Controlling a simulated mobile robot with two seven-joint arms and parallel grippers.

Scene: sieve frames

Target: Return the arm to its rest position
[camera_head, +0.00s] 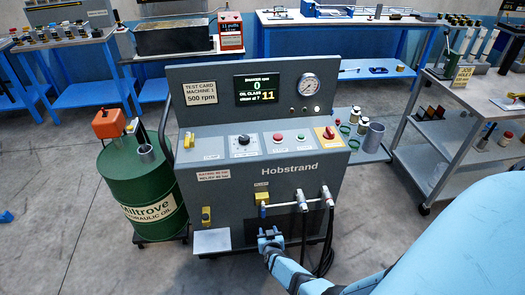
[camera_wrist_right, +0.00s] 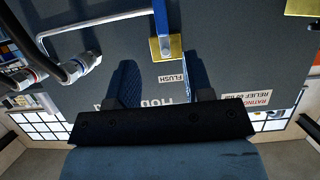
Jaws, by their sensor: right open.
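My right arm (camera_head: 430,250) comes in from the lower right in the head view. Its right gripper (camera_head: 270,236) is in front of the lower front of the grey Hobstrand test machine (camera_head: 260,185), just below the yellow flush valve (camera_head: 262,198). In the right wrist view the two dark fingers (camera_wrist_right: 161,88) stand apart with nothing between them. Beyond them are the machine's front, the FLUSH label and the blue handle (camera_wrist_right: 162,22) on a yellow plate. My left gripper does not show.
Hoses (camera_head: 328,225) hang from the machine's front, right of my gripper. A small shelf (camera_head: 212,241) juts out at lower left. A green oil drum (camera_head: 145,195) stands left of the machine. A grey cart (camera_head: 455,145) stands to the right. Open floor lies in front.

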